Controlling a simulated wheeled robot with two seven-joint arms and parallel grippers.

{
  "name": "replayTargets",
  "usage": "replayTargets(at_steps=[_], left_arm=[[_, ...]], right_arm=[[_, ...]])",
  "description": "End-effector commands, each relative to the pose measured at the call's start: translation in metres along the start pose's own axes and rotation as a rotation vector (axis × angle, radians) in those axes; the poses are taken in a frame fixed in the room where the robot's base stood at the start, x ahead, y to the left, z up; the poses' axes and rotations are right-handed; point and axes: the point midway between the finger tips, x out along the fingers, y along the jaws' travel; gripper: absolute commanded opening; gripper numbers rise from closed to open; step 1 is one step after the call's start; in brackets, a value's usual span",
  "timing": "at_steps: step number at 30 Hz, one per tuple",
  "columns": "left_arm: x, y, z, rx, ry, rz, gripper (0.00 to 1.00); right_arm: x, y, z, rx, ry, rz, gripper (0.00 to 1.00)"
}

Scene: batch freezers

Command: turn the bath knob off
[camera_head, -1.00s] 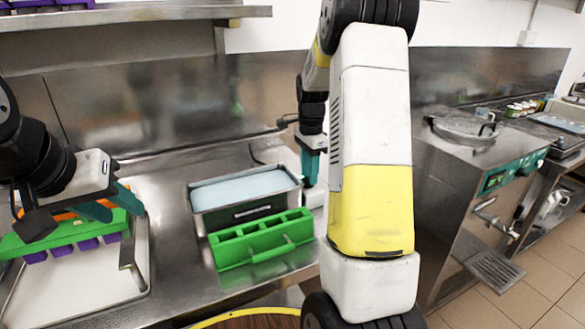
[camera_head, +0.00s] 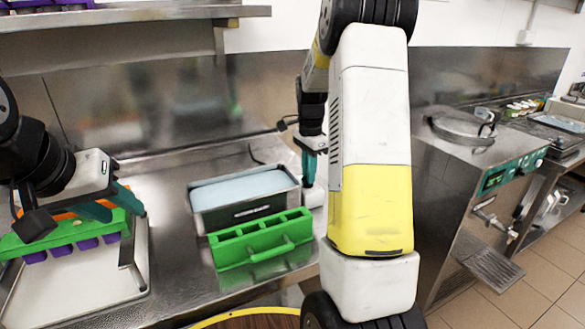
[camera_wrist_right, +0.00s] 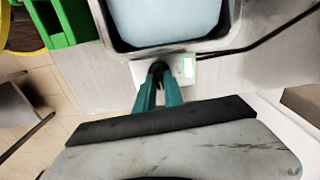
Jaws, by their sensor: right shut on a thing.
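The bath is a metal tub (camera_head: 290,205) of pale blue liquid on the steel counter; its near corner also shows in the right wrist view (camera_wrist_right: 105,30). A white control box (camera_wrist_right: 192,66) with a small lit display sits against it. My right gripper (camera_wrist_right: 158,80) is shut on the dark bath knob (camera_wrist_right: 157,67) on this box. The fingers cover much of the knob, so its setting is hidden. In the head view my right gripper (camera_head: 308,178) points down beside the tub. My left gripper (camera_head: 112,206) is at a green holder with purple cups (camera_head: 62,236); its grip is unclear.
A green rack (camera_head: 262,240) stands in front of the tub. A white tray (camera_head: 75,285) lies under the left gripper. A steel machine (camera_head: 450,190) stands on the right, and a dark cable (camera_wrist_right: 250,40) runs from the box.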

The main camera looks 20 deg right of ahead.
Motion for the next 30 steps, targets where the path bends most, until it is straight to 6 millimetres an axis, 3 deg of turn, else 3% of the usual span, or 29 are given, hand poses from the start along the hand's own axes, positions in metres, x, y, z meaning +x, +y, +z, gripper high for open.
replayTargets(at_steps=[30], left_arm=[[0.0000,0.0000,0.0000,0.000,0.000,0.000,0.39]], right_arm=[[-0.0007,-0.0036,0.0013,-0.898,0.000,-0.002,0.00]])
